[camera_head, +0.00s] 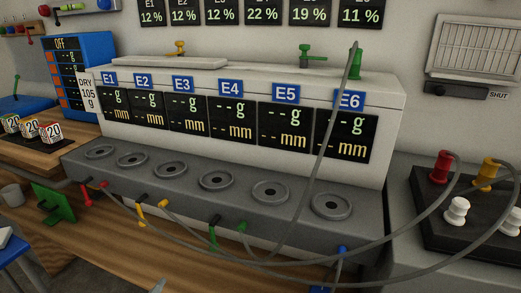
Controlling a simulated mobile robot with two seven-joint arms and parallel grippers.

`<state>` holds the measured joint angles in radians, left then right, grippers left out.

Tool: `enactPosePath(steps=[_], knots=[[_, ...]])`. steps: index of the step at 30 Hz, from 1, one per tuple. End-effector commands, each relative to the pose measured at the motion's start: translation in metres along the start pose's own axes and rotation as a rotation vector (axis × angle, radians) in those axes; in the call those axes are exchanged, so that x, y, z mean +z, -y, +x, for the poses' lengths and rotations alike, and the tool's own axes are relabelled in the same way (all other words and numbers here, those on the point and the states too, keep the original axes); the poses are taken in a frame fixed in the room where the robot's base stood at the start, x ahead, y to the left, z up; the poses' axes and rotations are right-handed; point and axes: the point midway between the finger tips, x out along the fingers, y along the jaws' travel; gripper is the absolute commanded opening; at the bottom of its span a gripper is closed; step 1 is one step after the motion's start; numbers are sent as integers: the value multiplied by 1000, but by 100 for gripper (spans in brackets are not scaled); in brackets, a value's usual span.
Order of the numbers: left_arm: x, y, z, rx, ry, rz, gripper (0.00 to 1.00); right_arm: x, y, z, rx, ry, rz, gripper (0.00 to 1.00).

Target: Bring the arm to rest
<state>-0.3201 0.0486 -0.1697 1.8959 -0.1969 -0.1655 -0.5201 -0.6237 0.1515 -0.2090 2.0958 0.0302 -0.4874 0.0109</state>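Neither of my grippers can be made out in the head view. A small pale grey tip (158,286) shows at the bottom edge, too little of it to tell what it is. The long grey bench unit (245,205) has a row of round dishes along its top, below displays labelled E1 to E6. The displays show dashes with "g" and "mm". No arm reaches over the dishes or the displays.
Grey cables run from a green plug (354,62) and the black board (440,235) with red, yellow and white knobs across the front. Coloured clips (213,230) line the unit's front edge. A green stand (52,203) and blue box (85,62) are left.

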Motion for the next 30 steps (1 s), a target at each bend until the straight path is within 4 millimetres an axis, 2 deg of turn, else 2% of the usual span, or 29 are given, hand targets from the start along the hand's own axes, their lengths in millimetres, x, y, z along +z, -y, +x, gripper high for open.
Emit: enactPosePath(steps=[8,12,21,29,30], knots=[[38,-9,-50,164,363,-249,73,0,0,0,-1,1,0,45],[51,-16,-86,237,551,-365,73,0,0,0,-1,0,0,45],[60,-25,-156,336,862,-525,73,0,1,0,-1,0,0,45],[58,-27,-204,383,1047,-596,73,0,1,0,-1,0,0,45],[59,-29,-202,382,1043,-601,73,0,1,0,-1,0,0,45]])
